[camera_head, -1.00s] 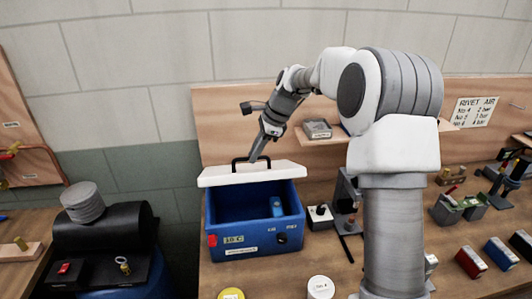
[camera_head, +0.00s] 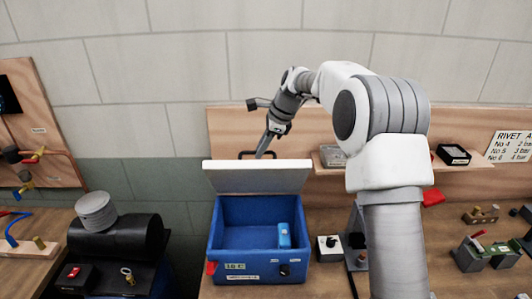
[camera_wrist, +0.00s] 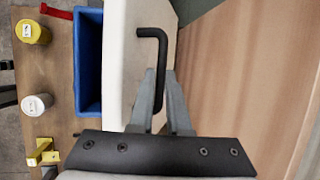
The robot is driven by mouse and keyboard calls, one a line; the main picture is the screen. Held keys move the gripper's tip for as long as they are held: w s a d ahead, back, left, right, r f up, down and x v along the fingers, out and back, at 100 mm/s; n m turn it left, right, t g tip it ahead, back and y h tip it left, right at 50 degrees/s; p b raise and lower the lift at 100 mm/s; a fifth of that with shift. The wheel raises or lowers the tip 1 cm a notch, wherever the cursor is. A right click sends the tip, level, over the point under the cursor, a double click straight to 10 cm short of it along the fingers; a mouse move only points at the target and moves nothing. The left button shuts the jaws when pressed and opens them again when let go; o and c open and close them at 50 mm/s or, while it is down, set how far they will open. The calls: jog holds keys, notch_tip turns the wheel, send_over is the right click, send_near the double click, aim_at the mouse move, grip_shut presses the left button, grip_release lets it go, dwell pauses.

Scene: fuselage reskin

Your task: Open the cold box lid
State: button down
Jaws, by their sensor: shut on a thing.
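The blue cold box (camera_head: 234,268) stands on the bench in the head view, with its white lid (camera_head: 258,178) raised and tilted back at the rear. The open inside shows a small blue item (camera_head: 284,235) at the right. My gripper (camera_head: 262,155) is behind the lid's top edge, shut on the black lid handle (camera_head: 244,153). In the wrist view my gripper's two fingers (camera_wrist: 164,92) close around the black handle (camera_wrist: 151,33), beside the white lid (camera_wrist: 128,60). The blue box wall (camera_wrist: 87,70) shows to the left. The lid hides part of the fingertips in the head view.
A wooden back panel and shelf (camera_head: 330,166) stand close behind the lid. A small white switch box (camera_head: 329,248) is right of the cold box. A black cylindrical machine (camera_head: 115,236) stands at left.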

jog(key=w, duration=0.8)
dwell(0.4)
jog(key=shift+w+d, duration=0.15)
dwell(0.3)
jog(key=c, duration=0.9)
grip_release()
jog(key=shift+w, duration=0.15)
jog(key=shift+r, duration=0.2)
jog(key=v, duration=0.7)
jog(key=shift+r, duration=0.2)
